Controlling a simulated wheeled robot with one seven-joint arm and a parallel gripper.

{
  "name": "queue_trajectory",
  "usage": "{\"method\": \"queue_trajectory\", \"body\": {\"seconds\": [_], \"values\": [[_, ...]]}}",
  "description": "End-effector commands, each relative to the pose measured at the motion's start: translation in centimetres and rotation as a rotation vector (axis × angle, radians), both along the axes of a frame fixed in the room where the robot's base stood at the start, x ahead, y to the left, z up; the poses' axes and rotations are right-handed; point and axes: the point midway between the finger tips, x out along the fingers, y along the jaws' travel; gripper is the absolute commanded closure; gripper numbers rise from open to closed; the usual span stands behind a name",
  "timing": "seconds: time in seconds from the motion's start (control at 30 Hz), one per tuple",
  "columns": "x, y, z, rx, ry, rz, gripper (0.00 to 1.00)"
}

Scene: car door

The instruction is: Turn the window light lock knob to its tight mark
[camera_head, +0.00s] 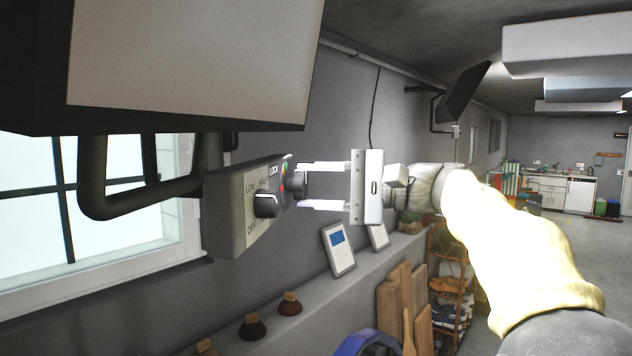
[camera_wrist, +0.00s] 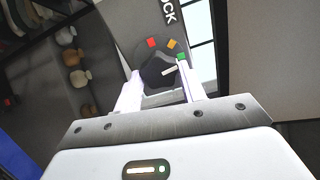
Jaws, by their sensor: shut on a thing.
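The lock knob (camera_head: 300,183) is a dark round knob on the face of a grey wall box (camera_head: 228,220), beside the word LOCK. In the wrist view the lock knob (camera_wrist: 157,71) has a white pointer line, aimed right, close to the green mark (camera_wrist: 181,57) and slightly below it. An orange mark (camera_wrist: 171,44) and a red mark (camera_wrist: 151,42) sit further round the dial. No label tells which mark is tight. My gripper (camera_head: 302,185) is shut on the knob, one pale finger on each side; the wrist view also shows my gripper (camera_wrist: 160,74).
A second black knob (camera_head: 268,205) with OFF and LOW labels sits on the same box, close left of my fingers. A ledge (camera_head: 350,275) with frames and small pots runs below.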

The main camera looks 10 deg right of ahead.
Motion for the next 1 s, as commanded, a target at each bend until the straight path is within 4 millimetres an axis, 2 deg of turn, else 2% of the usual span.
{"method": "queue_trajectory", "body": {"seconds": [0.3, 0.77, 0.8, 0.9, 1.0], "values": [[0.03, -0.03, -0.03, 0.036, 0.131, -0.001, 0.82], [0.03, -0.04, -0.11, 0.041, 0.15, -0.002, 0.82], [0.04, -0.04, -0.12, 0.041, 0.15, -0.002, 0.58], [0.03, -0.03, -0.11, 0.041, 0.149, -0.001, 0.38], [0.02, -0.03, -0.09, 0.041, 0.149, -0.001, 0.38]]}}
